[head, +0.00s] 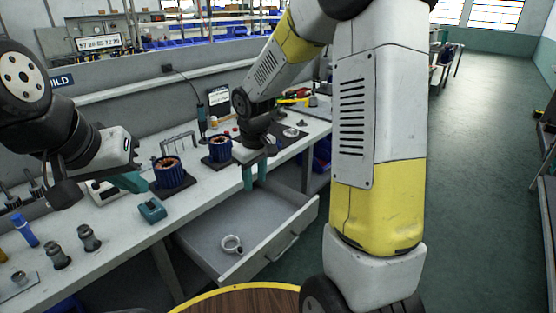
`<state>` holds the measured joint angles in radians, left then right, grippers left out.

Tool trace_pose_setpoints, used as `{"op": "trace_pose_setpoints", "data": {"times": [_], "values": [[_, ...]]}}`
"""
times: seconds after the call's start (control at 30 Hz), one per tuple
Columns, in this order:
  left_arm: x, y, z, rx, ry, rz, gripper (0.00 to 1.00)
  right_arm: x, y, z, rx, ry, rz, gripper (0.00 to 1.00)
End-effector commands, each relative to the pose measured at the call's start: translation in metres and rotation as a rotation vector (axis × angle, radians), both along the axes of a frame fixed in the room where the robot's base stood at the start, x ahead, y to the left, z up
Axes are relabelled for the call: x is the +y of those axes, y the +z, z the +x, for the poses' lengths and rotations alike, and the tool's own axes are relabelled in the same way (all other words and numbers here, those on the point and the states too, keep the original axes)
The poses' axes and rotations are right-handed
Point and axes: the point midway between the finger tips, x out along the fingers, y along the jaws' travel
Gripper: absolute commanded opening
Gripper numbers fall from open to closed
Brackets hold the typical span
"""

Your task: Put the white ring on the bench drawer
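The white ring (231,244) lies on the floor of the open bench drawer (290,238), near its front left part. The drawer is pulled out from under the bench. My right gripper (255,176) points down above the back of the drawer, with a gap between its teal fingers and nothing seen in them. It is apart from the ring, up and to the right of it in the picture. My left gripper (130,182) is over the bench at the left, seen from the side, so its finger gap is unclear.
On the bench (195,190) stand two blue motor housings with copper windings, one (170,172) near my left gripper. A teal block (152,210) and grey fittings (88,238) are nearer. A round wooden top (245,301) with a yellow rim lies below the drawer.

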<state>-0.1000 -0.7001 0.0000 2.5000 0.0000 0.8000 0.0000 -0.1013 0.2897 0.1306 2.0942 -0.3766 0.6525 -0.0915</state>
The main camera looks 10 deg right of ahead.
Motion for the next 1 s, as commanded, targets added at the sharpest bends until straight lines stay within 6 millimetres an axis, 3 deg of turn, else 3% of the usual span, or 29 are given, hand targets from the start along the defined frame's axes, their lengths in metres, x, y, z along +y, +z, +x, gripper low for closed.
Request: {"op": "trace_pose_setpoints", "data": {"times": [0.03,0.1,0.3,0.4,0.6,0.7,1.0], "values": [[0.0,0.0,0.0,0.0,0.0,0.0,0.0,-0.009,0.027,-0.012,-0.035,-0.044,0.015,0.36],[0.0,0.0,0.0,0.0,0.0,0.0,0.0,-0.02,0.055,-0.031,-0.07,-0.103,0.038,0.36],[0.0,0.0,0.0,0.0,0.0,0.0,0.0,-0.042,0.117,-0.092,-0.166,-0.267,0.136,0.36],[0.0,0.0,0.0,0.0,0.0,0.0,0.0,-0.049,0.139,-0.125,-0.21,-0.341,0.198,0.36],[0.0,0.0,0.0,0.0,0.0,0.0,0.0,-0.054,0.16,-0.178,-0.277,-0.444,0.316,0.36],[0.0,0.0,0.0,0.0,0.0,0.0,0.0,-0.054,0.164,-0.193,-0.294,-0.471,0.353,0.36],[0.0,0.0,0.0,0.0,0.0,0.0,0.0,-0.053,0.165,-0.202,-0.302,-0.487,0.377,0.36]]}}
